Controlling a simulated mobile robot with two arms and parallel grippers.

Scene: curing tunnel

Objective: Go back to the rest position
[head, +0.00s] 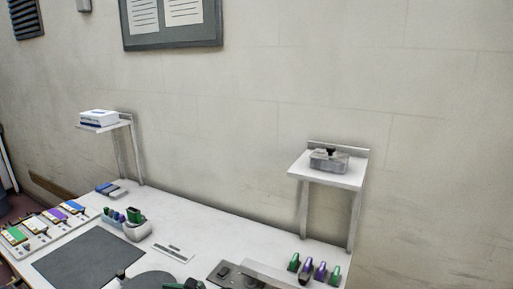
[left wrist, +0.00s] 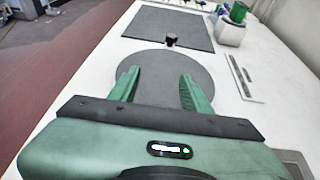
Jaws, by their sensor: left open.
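My left gripper (left wrist: 159,72) is open in the left wrist view, its two green fingers spread apart with nothing between them. It is over the white bench, and the fingers show against a dark round disc (left wrist: 172,68). A small black piece (left wrist: 171,40) stands beyond the fingertips, near the disc's far edge. In the head view only a bit of green shows at the bottom edge, perhaps part of the left gripper. My right gripper is in neither view.
A dark mat (head: 88,257), a white holder (head: 137,232), a rack with coloured pieces (head: 40,236) and a grey device (head: 235,275) occupy the bench. Green and purple pieces (head: 314,268) stand at right. Two raised shelves, left (head: 105,127) and right (head: 328,177), stand along the wall.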

